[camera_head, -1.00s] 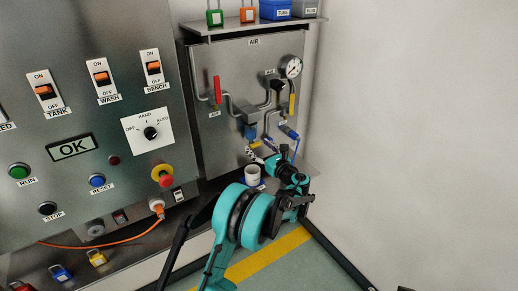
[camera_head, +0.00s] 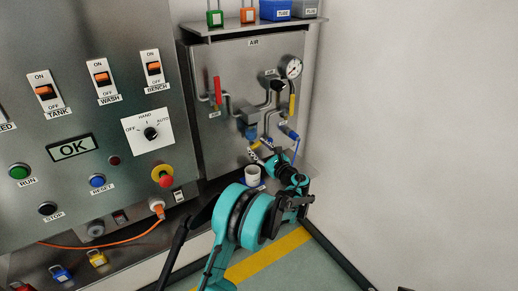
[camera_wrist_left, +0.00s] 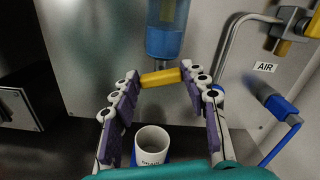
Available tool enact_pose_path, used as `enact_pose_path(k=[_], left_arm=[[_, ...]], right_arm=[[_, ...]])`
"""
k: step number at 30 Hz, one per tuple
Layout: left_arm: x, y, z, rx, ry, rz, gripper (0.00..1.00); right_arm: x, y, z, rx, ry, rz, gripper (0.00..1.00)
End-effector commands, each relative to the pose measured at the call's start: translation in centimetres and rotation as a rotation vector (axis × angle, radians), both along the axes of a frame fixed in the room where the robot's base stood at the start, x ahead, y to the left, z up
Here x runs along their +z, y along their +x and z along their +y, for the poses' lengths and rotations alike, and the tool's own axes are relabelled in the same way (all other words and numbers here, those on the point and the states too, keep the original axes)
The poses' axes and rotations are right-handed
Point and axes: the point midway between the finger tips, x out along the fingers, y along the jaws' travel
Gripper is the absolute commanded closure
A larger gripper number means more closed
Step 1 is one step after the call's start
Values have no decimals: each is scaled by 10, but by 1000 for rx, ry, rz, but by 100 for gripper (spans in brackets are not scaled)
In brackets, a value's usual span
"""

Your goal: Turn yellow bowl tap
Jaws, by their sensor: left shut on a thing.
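The yellow bowl tap (camera_wrist_left: 161,77) is a short yellow bar right under the clear blue bowl (camera_wrist_left: 166,38) in the left wrist view. It lies nearly level, crosswise between the fingers. My left gripper (camera_wrist_left: 160,85) is shut on it, with a purple-padded finger at each end. In the head view the blue bowl (camera_head: 249,130) hangs on the AIR panel, and my left gripper (camera_head: 261,152) is just below it. The fingers and wrist partly hide the tap there. My right gripper is not in view.
A white cup (camera_wrist_left: 152,144) stands under the bowl, and it also shows in the head view (camera_head: 252,173). Close to the right of the gripper is a blue-handled valve (camera_wrist_left: 281,109). A red handle (camera_head: 217,90) and a gauge (camera_head: 292,67) are higher on the panel.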

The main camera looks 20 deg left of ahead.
Motion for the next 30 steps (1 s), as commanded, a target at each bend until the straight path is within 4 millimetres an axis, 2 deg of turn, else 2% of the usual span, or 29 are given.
enact_pose_path(k=[30], left_arm=[[-4,-3,2,0,-586,-752,84]], right_arm=[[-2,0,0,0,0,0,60]])
